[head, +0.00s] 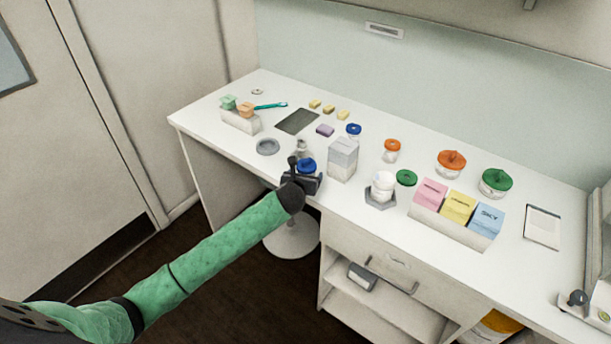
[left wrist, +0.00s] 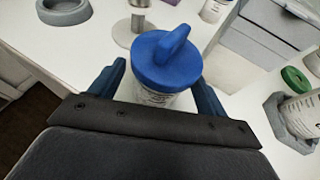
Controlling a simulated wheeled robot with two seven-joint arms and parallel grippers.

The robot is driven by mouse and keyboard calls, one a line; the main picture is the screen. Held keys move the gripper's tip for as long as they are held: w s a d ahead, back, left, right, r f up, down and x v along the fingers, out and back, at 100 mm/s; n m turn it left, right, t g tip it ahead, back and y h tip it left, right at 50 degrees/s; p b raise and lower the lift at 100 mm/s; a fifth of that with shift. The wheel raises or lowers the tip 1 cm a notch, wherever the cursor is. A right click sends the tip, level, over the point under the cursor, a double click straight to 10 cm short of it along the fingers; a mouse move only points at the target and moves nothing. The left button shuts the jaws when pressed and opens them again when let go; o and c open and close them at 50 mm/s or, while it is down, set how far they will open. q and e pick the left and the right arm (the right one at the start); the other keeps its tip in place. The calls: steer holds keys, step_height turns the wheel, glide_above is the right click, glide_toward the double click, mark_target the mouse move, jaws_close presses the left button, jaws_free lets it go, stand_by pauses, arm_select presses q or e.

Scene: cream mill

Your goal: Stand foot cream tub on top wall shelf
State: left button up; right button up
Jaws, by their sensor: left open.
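A white tub with a blue knobbed lid (head: 307,165) stands near the front edge of the white counter. It also shows in the left wrist view (left wrist: 166,62); its label is too small to read, so I cannot tell whether it is the foot cream tub. My left gripper (head: 304,176) is open, with one finger on each side of this tub; in the left wrist view (left wrist: 160,80) no clear grip shows. A smaller blue-lidded jar (head: 353,130) stands farther back. No top wall shelf is clearly visible. My right gripper is out of view.
A grey-white box (head: 343,158) stands just right of the tub, and a grey ring (head: 267,147) lies to its left. An open white jar (head: 384,182) sits on a hexagonal holder. Orange (head: 452,162) and green-lidded jars (head: 496,182) stand farther right. A stool (head: 293,238) is below.

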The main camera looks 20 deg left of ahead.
arm_select(q)
steer(key=shift+s, duration=0.3)
steer(key=b+v, duration=0.3)
steer(key=v, duration=0.8)
steer(key=shift+s+r+b, duration=0.15)
steer(key=shift+s+b, duration=0.05)
steer(key=shift+b, duration=0.1)
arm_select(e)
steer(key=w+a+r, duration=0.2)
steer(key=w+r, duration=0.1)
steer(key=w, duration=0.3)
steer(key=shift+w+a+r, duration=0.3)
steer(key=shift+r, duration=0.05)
